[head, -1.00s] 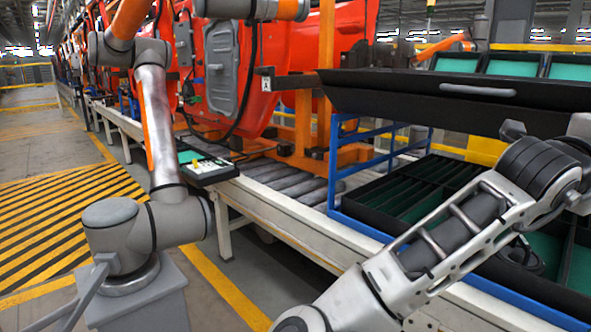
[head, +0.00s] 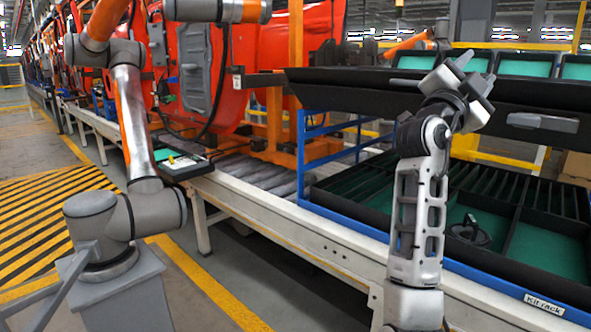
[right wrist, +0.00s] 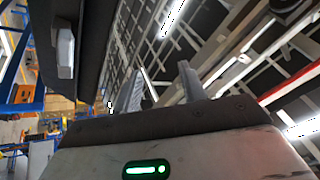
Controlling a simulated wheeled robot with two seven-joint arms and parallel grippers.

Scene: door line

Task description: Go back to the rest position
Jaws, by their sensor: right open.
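My right gripper (head: 474,72) is raised at the upper right of the head view, in front of the upper black shelf of the rack. Its forearm stands nearly upright. Its two grey fingers are apart with nothing between them. They also show in the right wrist view (right wrist: 160,90), pointing up at the ceiling beams. My left gripper is in neither view.
The kit rack's lower tray (head: 545,283) has green compartments with a dark part (head: 468,232) in one. The upper shelf (head: 350,92) is close to my right gripper. A grey-orange robot arm (head: 128,120) stands left by red doors (head: 270,50). Striped floor (head: 40,220) lies left.

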